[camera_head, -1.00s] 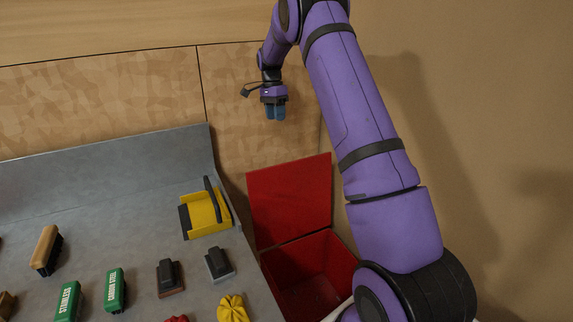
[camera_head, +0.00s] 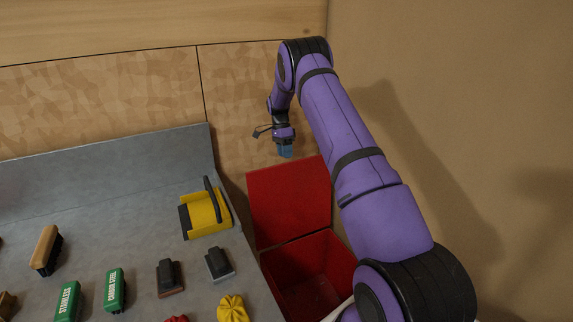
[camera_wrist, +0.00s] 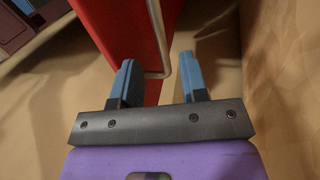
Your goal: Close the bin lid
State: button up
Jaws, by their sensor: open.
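The red bin (camera_head: 308,272) stands right of the grey bench. Its red lid (camera_head: 288,200) is open and stands up at the bin's back edge. My gripper (camera_head: 286,152) is just above the lid's top edge in the head view, fingers pointing down. In the wrist view my gripper (camera_wrist: 158,75) is open, with its two blue fingers apart and nothing held.
The grey bench (camera_head: 140,230) holds a yellow dustpan-like item (camera_head: 206,213), green boxes (camera_head: 115,290), a brush (camera_head: 46,250), dark blocks (camera_head: 218,263) and a yellow crumpled item (camera_head: 232,309). A wooden wall (camera_head: 100,100) is behind, and a plain wall (camera_head: 460,120) is at the right.

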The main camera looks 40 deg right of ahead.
aim_at(287, 163)
jog(key=shift+x, duration=2.35)
grip_shut()
